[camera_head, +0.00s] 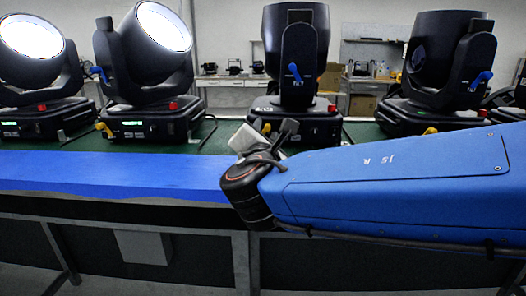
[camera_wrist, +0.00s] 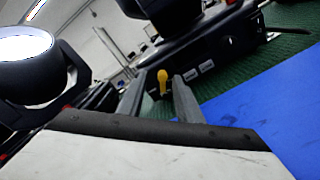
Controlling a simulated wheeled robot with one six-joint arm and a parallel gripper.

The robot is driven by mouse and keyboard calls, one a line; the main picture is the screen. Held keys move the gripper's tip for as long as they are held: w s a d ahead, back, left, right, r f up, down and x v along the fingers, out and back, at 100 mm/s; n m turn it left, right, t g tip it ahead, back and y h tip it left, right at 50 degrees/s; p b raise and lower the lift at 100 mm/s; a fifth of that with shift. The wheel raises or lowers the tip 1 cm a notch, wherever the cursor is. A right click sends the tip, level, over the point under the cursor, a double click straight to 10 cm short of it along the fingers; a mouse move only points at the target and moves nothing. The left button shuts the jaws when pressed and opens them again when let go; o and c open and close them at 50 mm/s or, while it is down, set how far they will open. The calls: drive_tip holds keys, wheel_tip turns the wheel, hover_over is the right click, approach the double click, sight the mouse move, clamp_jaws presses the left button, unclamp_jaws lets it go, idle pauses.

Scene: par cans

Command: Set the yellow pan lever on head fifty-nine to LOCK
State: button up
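Several moving-head lights stand in a row in the head view, and I cannot read which is fifty-nine. The one nearest my gripper is a black head (camera_head: 297,50) facing away, with a yellow lever (camera_head: 266,128) low on its base's left side. In the wrist view a yellow lever (camera_wrist: 162,78) with a rounded knob stands upright by a black base (camera_wrist: 200,58). My gripper (camera_head: 268,134) is in front of that base; in the wrist view its two grey fingers (camera_wrist: 158,97) are apart, with the lever showing between them. Contact cannot be told. LOCK markings are not legible.
Other heads stand left, two with lit lenses (camera_head: 161,27), and right (camera_head: 446,60), with yellow levers (camera_head: 104,129) and blue levers (camera_head: 481,78). They stand on a green surface (camera_head: 209,140). A blue strip (camera_head: 110,172) runs along the front edge. A workbench stands behind.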

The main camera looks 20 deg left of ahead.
drive_tip(key=v, duration=1.5)
drive_tip(key=shift+s, duration=0.2)
